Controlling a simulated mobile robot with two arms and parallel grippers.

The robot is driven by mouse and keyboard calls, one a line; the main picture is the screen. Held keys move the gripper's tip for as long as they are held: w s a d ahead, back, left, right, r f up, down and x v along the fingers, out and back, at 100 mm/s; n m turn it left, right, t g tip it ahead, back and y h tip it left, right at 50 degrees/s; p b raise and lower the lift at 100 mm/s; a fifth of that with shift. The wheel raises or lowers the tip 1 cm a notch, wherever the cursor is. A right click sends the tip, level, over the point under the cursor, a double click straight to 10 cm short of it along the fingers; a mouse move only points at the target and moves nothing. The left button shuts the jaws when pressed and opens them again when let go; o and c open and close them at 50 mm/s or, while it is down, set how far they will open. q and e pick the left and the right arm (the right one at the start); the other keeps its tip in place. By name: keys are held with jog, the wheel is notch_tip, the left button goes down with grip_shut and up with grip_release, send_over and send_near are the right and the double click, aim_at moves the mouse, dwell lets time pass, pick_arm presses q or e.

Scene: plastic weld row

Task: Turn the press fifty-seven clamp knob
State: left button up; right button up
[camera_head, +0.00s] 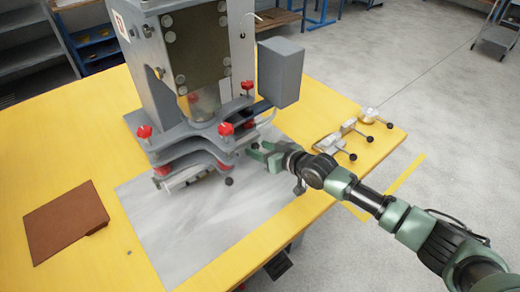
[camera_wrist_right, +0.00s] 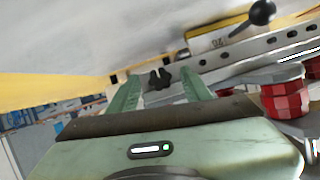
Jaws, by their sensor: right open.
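A grey press (camera_head: 165,75) stands on the yellow table, with several red clamp knobs on its lower plates. Red knobs show at its left front (camera_head: 144,132), at its front right (camera_head: 225,128) and at its back right (camera_head: 247,87). I cannot read a number fifty-seven on it. My right gripper (camera_head: 262,152) is open and empty, just right of the press's lower plates and apart from the red knobs. In the right wrist view, its two green fingers (camera_wrist_right: 160,86) are spread, and a faceted red knob (camera_wrist_right: 285,98) lies right of them. My left gripper is not in view.
A pale sheet (camera_head: 200,225) covers the table before the press. A brown board (camera_head: 65,222) lies at left. Small clamps with black ball handles (camera_head: 335,143) sit near the right edge. A ball-ended lever (camera_wrist_right: 262,12) shows in the wrist view.

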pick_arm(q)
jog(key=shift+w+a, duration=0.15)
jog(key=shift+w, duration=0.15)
pick_arm(e)
grip_shut()
jog(key=shift+s+a+r+n+h+p, duration=0.1)
jog(key=shift+n+h+p, duration=0.25)
jog(key=shift+p, duration=0.6)
jog(key=shift+n+t+h+p, duration=0.3)
jog(key=shift+n+p, duration=0.15)
jog(key=shift+p, duration=0.25)
jog(key=shift+a+n+t+h+p, duration=0.1)
jog(key=shift+n+t+h+p, duration=0.3)
jog(key=shift+n, duration=0.3)
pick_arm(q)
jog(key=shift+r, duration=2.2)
pick_arm(e)
jog(key=shift+f+n+t+h, duration=0.25)
jog(key=shift+n+t, duration=0.15)
jog(key=shift+n, duration=0.4)
